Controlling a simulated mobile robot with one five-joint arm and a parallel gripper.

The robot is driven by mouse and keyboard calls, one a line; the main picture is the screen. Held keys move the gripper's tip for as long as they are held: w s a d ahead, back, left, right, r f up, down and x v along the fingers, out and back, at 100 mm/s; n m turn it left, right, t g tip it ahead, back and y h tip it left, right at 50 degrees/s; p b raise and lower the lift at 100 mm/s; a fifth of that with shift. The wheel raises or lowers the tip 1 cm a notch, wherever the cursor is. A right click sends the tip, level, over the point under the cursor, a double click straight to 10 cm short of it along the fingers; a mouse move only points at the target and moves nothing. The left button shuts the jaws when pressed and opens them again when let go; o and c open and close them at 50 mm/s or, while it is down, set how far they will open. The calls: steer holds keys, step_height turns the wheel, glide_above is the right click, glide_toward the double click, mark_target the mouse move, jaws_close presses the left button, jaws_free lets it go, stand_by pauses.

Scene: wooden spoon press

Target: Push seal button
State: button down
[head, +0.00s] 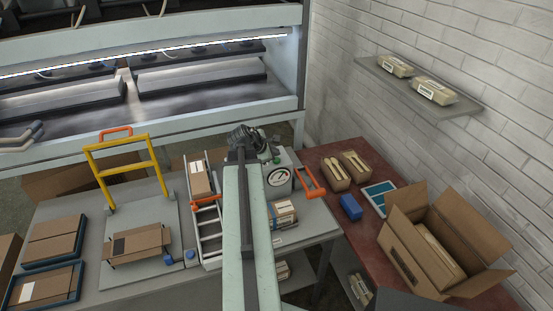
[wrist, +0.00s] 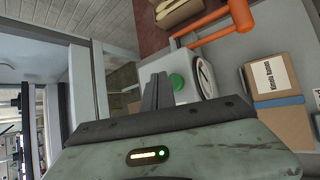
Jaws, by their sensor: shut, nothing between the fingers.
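The green button (wrist: 177,82) sits on a pale grey box (wrist: 188,92) beside a round dial gauge (wrist: 204,78) in the wrist view. I take this green button as the seal button. In the head view the box (head: 287,160) with its gauge (head: 279,177) stands at the back of the grey table, and a bit of green (head: 276,152) shows beside my gripper. My gripper (head: 243,135) is shut and empty, to the left of the box. In the wrist view its fingers (wrist: 157,90) lie just left of the button; I cannot tell whether they touch the box.
An orange handle (head: 312,182) stands right of the gauge box. A labelled carton (head: 284,213) lies in front of it. A rack with orange handles (head: 207,225) and a yellow frame (head: 124,170) stand left. An open cardboard box (head: 430,240) is on the red table.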

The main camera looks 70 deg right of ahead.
steer(key=shift+f, duration=0.15)
steer(key=shift+f+b, duration=0.3)
steer(key=shift+b, duration=0.1)
steer(key=shift+f+b, duration=0.55)
stand_by(0.4)
steer(key=shift+r, duration=0.15)
steer(key=shift+r+p, duration=0.85)
steer(key=shift+p, duration=0.15)
step_height(320, 180, up, 5)
steer(key=p, duration=0.5)
steer(key=shift+r, duration=0.1)
stand_by(0.4)
